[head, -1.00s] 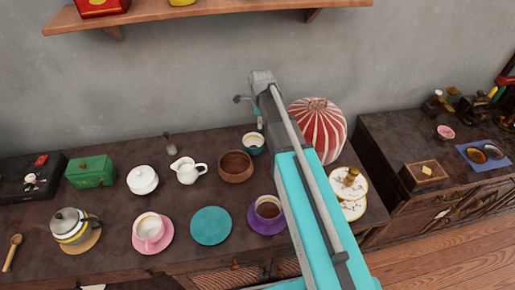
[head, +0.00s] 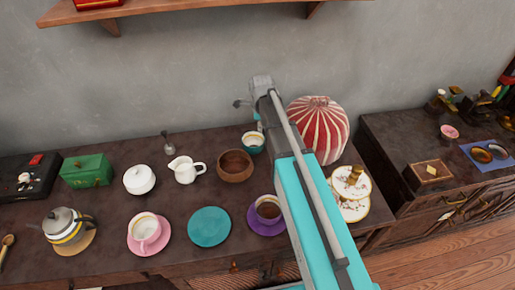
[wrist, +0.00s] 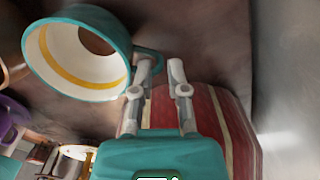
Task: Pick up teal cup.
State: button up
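The teal cup (head: 252,144) stands on the dark sideboard near the wall, right of the wooden bowl. In the wrist view the cup (wrist: 62,52) is large at the upper left, with a teal outside, a white inside and a yellow band. Its teal handle reaches toward my gripper (wrist: 161,66). The two fingers are apart, with the handle's end by the left fingertip and partly in the gap. I cannot tell whether they touch. In the head view my arm hides most of the gripper, just right of the cup.
A red-and-white striped jar (head: 318,128) stands close on the right, behind my arm. The brown wooden bowl (head: 236,166) is left of the cup. A purple saucer (head: 255,226) with a cup is in front, beside a teal plate (head: 209,227). A shelf (head: 180,14) hangs above.

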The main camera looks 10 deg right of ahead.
jog(key=shift+f+b, duration=0.75)
jog(key=shift+f, duration=0.25)
grip_shut()
